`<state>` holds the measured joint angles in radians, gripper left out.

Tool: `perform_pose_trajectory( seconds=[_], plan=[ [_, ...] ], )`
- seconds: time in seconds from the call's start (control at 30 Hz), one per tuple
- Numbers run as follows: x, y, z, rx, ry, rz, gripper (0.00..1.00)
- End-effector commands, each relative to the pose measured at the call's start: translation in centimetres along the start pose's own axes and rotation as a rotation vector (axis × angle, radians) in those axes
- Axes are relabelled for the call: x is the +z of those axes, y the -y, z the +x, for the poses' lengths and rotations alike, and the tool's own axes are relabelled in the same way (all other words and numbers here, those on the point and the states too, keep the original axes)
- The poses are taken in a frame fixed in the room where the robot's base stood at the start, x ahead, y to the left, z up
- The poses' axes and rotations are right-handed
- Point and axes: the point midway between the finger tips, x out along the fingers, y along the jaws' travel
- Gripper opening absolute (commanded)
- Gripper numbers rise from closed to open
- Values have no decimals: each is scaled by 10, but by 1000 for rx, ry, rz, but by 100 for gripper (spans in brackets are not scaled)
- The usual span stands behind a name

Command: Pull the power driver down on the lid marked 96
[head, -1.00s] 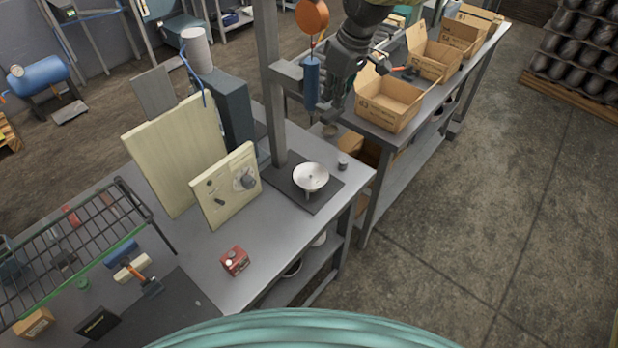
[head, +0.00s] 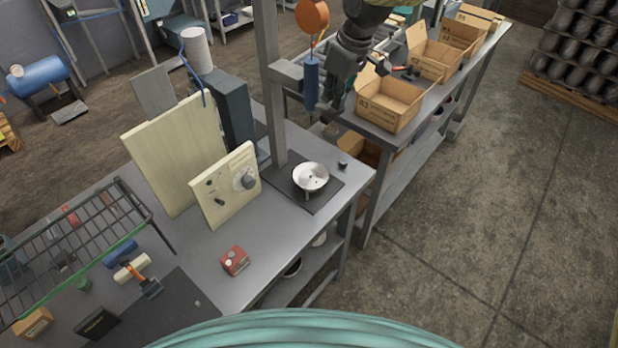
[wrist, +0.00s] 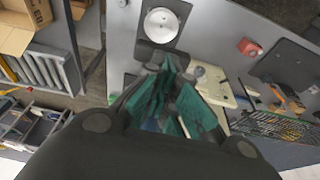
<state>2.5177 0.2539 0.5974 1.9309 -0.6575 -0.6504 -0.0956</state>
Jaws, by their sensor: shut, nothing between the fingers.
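The blue power driver (head: 311,84) hangs upright on a cord below an orange round balancer (head: 312,16), beside the grey post. Below it, a white round pan (head: 310,177) sits on a dark plate on the bench; it also shows in the wrist view (wrist: 160,25). I cannot make out a number 96 or a separate lid. My dark gripper (head: 336,106) is just right of the driver in the head view. In the wrist view my green fingers (wrist: 172,108) are close together. I cannot tell whether the gripper touches the driver.
The grey post (head: 270,80) rises beside the pan. A cream control panel (head: 228,188) and a red box (head: 235,260) stand on the bench. Open cardboard boxes (head: 392,100) line the bench behind. A wire rack (head: 75,245) is at the left. Bare bench lies around the red box.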

Motion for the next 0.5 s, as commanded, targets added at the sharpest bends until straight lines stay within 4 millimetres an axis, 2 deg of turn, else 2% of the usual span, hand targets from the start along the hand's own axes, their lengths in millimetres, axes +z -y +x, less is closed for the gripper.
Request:
perform_pose_trajectory(
  seconds=[0.5],
  plan=[
    [6,0,21,0,2,0,0]
  ],
)
